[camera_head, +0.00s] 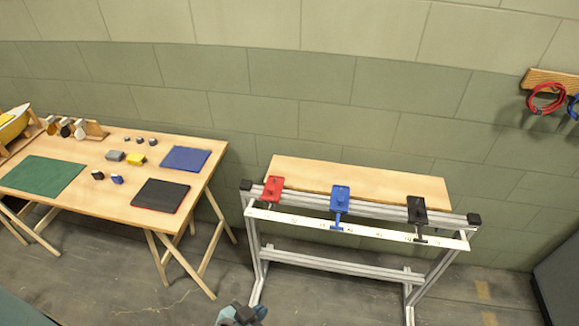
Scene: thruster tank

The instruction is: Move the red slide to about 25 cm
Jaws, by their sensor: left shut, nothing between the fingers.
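The red slide (271,188) sits near the left end of the metal rail (311,206) on the frame. A white scale strip (375,233) runs along the front below the slides; its figures are too small to read. The blue slide (340,195) sits near the middle of the rail and the black slide (416,210) towards the right. My left gripper (238,315) is at the bottom edge, well in front of and below the rail, partly cut off. It is shut, empty and apart from the red slide. My right gripper is out of view.
A wooden board (360,180) lies behind the rail. To the left stands a wooden trestle table (115,187) with a green mat (40,175), a blue mat (185,159), a black mat (160,195) and small blocks. Open concrete floor lies in front of the frame.

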